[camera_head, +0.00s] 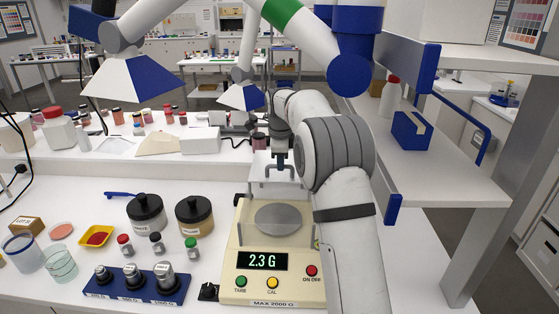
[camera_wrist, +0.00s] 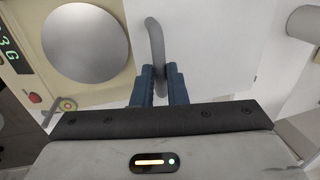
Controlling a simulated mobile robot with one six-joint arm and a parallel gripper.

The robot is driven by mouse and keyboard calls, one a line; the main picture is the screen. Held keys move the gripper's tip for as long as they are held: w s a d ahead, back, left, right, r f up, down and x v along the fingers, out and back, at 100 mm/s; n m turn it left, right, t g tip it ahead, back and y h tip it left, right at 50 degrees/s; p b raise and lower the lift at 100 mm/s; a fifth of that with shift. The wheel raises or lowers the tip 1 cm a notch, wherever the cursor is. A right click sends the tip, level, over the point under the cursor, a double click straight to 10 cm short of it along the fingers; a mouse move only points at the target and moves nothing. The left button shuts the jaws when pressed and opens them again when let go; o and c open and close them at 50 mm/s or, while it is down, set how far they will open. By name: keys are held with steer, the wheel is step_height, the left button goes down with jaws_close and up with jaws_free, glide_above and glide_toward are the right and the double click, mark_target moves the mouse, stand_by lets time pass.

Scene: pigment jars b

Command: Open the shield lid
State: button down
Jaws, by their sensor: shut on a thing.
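The cream scale (camera_head: 235,265) stands at the front of the bench, its display reading 2.3 G. Its round metal pan (camera_head: 284,219) is in plain view and also shows in the wrist view (camera_wrist: 86,43). The shield lid (camera_head: 262,170) is a pale panel at the scale's back edge; in the wrist view it is the whitish panel (camera_wrist: 205,45) beside the pan. My gripper (camera_head: 281,166) is shut on the lid's grey bar handle (camera_wrist: 154,40), with the blue fingers (camera_wrist: 159,82) on either side of it. The lid's exact tilt is hard to tell.
Left of the scale are a blue weight block (camera_head: 135,283), two dark-lidded jars (camera_head: 146,215) (camera_head: 194,217) and small bottles. A black knob (camera_head: 208,291) sits by the scale's left corner. A white shelf unit (camera_head: 440,180) stands close on the right.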

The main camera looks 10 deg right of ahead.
steer(key=c, duration=1.5)
jaws_free()
steer(key=shift+o, duration=0.2)
steer(key=shift+s+r, duration=0.1)
steer(key=shift+r, duration=0.05)
step_height(320, 180, up, 7)
steer(key=s, duration=0.1)
steer(key=shift+s+a+r+b, duration=0.15)
steer(key=shift+s+r+b, duration=0.05)
steer(key=shift+b, duration=0.15)
